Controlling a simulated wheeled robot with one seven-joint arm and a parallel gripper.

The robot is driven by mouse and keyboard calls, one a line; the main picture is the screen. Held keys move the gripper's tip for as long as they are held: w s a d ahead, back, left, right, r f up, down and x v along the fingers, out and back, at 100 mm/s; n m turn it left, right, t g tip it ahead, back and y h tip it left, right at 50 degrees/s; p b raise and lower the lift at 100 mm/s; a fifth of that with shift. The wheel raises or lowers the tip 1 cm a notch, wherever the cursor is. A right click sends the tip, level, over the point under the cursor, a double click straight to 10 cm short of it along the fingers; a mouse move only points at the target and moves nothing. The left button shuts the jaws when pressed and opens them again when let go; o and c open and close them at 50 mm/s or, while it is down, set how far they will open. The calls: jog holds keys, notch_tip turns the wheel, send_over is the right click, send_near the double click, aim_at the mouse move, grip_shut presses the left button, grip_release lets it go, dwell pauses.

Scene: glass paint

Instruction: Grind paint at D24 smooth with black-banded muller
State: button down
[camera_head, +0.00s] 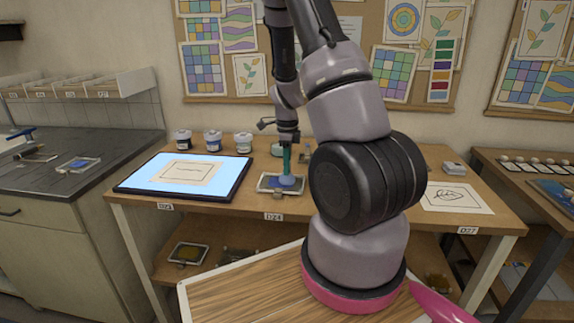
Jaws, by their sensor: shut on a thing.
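My gripper (287,141) points straight down over the wooden table and is shut on the upright handle of a muller (287,162). The handle looks teal; I cannot make out a black band on it. The muller's wide foot rests in or just over blue paint (273,184) on a small framed slab (264,190), behind the label D24 (273,216). How smooth the paint is cannot be told at this size.
A lit light pad (130,187) with a drawing lies left of the slab. Several lidded jars (213,141) stand behind it. My arm hides the table right of the slab. A line drawing (455,197) lies near D27. Another slab with blue paint (78,165) is on the left counter.

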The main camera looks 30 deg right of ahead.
jog(key=shift+f, duration=0.25)
dwell(0.5)
